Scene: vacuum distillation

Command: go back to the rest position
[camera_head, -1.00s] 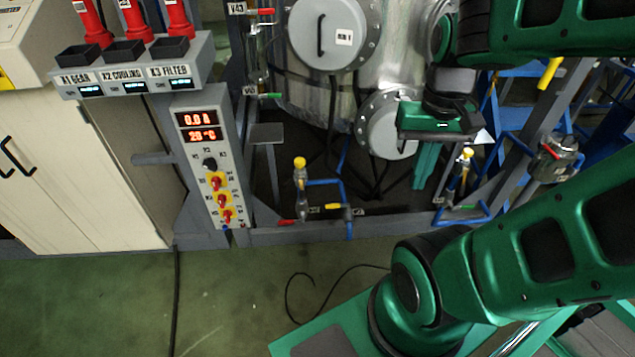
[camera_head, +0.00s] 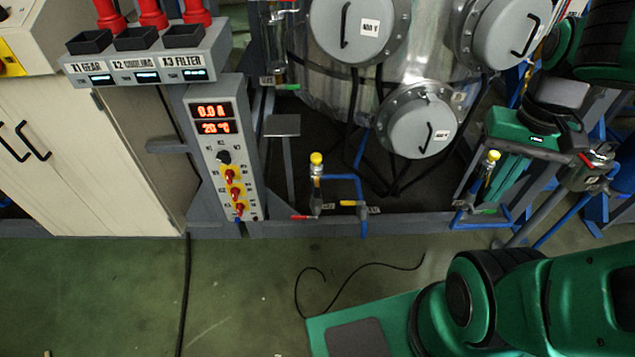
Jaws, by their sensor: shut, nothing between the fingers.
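My gripper (camera_head: 504,185) is at the right of the head view, on the end of my green arm. Its teal fingers point down and are shut with nothing between them. It hangs in front of the steel vessel's frame, right of the lower round grey flange (camera_head: 420,125). Whether it touches the pipes behind it cannot be told.
A control panel (camera_head: 220,160) with red displays and knobs stands left of centre, beside a cream cabinet (camera_head: 90,165). Yellow-topped valves (camera_head: 316,168) and blue pipes line the lower frame. A black cable (camera_head: 340,280) lies on the open green floor (camera_head: 240,300).

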